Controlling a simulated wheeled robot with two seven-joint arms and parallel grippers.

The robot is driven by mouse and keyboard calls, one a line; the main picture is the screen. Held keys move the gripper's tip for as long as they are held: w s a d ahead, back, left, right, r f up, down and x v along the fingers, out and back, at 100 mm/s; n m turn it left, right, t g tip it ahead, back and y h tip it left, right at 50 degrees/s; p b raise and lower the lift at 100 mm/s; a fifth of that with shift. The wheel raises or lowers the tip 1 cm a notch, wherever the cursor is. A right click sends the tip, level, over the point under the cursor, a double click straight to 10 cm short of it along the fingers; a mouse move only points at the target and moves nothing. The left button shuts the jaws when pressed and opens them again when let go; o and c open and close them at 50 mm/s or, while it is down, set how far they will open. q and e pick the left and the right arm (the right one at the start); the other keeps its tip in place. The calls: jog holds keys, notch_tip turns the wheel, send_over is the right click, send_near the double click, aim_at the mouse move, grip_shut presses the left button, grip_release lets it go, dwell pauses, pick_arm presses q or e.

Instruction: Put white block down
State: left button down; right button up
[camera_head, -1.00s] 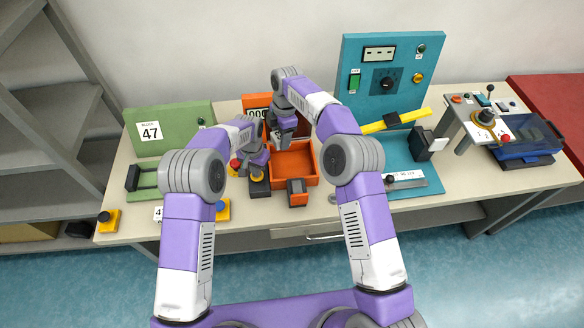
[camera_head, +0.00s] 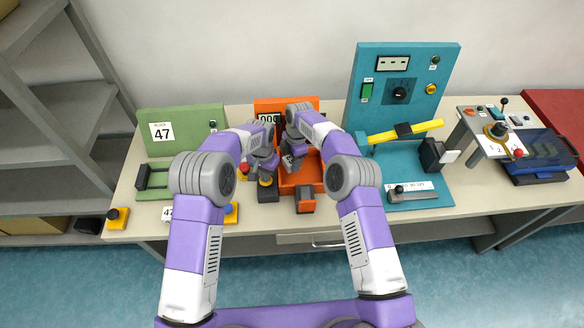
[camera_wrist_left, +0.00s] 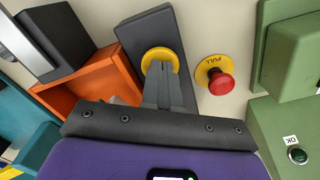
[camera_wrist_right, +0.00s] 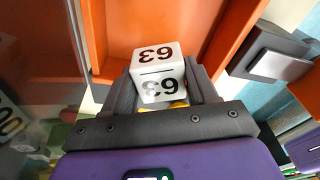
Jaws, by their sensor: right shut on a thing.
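The white block (camera_wrist_right: 158,72), marked 63, is between the fingers of my right gripper (camera_wrist_right: 165,90) in the right wrist view. My right gripper also shows in the head view (camera_head: 292,162), over the orange tray (camera_head: 314,184). Orange walls surround the block in the right wrist view; whether it touches the tray floor I cannot tell. My left gripper (camera_wrist_left: 162,92) has its fingers together at a yellow knob (camera_wrist_left: 160,58) on a dark grey base (camera_wrist_left: 148,32). In the head view my left gripper (camera_head: 265,176) is just left of the tray.
A red PULL button (camera_wrist_left: 220,84) stands beside the dark base. A green panel marked 47 (camera_head: 185,122) is at the left. A teal panel (camera_head: 408,62) with a yellow bar (camera_head: 425,130) is at the right. A small orange-fronted dark box (camera_head: 305,205) sits before the tray.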

jog(key=shift+f, duration=2.7)
jog(key=o, duration=1.2)
jog(key=shift+o, duration=0.2)
jog(key=r, duration=0.4)
jog(key=d+r, duration=0.1)
jog(key=r, duration=0.7)
jog(key=shift+w+d+r, duration=0.2)
jog(key=shift+w+r, duration=0.05)
jog(key=shift+r, duration=0.1)
jog(key=shift+r, duration=0.1)
notch_tip(320, 180, up, 7)
send_over(292, 175)
jog(key=w+d, duration=0.1)
jog(key=d, duration=0.1)
jog(key=shift+d+r, duration=0.1)
jog(key=shift+r, duration=0.05)
